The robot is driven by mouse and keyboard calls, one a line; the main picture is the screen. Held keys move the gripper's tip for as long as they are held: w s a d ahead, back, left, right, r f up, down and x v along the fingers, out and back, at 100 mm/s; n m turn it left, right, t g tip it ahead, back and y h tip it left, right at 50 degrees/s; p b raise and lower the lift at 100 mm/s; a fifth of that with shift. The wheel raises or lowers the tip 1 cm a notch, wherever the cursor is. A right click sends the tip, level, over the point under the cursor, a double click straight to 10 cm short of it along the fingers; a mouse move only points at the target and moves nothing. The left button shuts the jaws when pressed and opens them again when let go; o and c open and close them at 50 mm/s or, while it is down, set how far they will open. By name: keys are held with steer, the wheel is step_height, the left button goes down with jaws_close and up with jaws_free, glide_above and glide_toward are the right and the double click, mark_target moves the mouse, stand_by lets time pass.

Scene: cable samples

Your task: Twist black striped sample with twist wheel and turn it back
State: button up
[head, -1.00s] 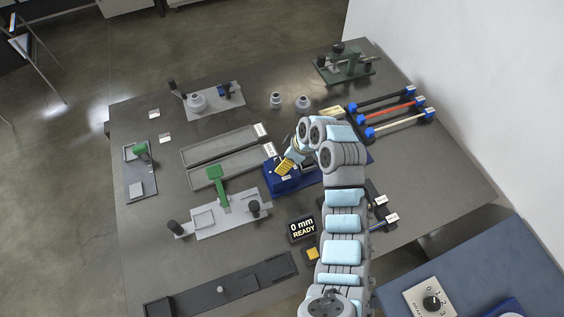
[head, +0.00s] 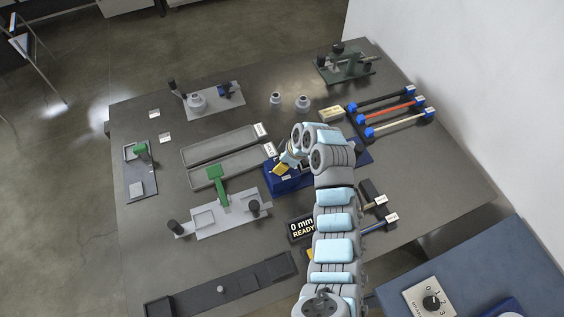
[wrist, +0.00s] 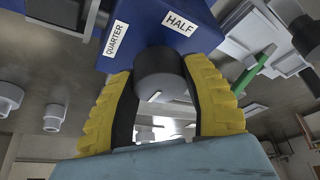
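A blue twist device (head: 283,186) lies mid-table; its right end (head: 362,151) shows beyond my arm. In the wrist view its blue block (wrist: 150,22) carries QUARTER and HALF labels around a dark grey twist wheel (wrist: 162,80). My gripper's yellow fingers (wrist: 160,66) lie on both sides of the wheel and appear shut on it. In the head view my gripper (head: 281,168) is at the device's left block, hiding the wheel. A black rod with blue ends (head: 380,100) lies in the rack; no stripe is discernible. My arm hides the device's middle, so I cannot tell what it holds.
Red (head: 400,110) and white (head: 400,125) rods lie beside the black one. Grey trays (head: 220,145) and a grey fixture with a green handle (head: 216,190) stand left of the device. A display (head: 301,227) reads 0 mm READY. The front-left table is partly clear.

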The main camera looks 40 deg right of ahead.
steer(key=shift+m+p, duration=0.4)
steer(key=m+h+p, duration=0.1)
steer(key=m+p, duration=0.2)
steer(key=shift+a+r+m+h, duration=0.1)
steer(key=shift+m+h, duration=0.2)
steer(key=shift+h, duration=0.1)
steer(key=m+h+p, duration=0.2)
steer(key=m+p, duration=0.2)
steer(key=m, duration=0.2)
steer(key=m+h, duration=0.1)
steer(key=m, duration=0.1)
steer(key=m+g, duration=0.1)
steer(key=m, duration=0.1)
steer(key=shift+f, duration=0.25)
steer(key=shift+m+g+h+b, duration=0.5)
steer(key=shift+m+h+b, duration=0.15)
steer(key=shift+m, duration=0.95)
steer(key=o, duration=1.2)
steer(key=shift+r, duration=0.1)
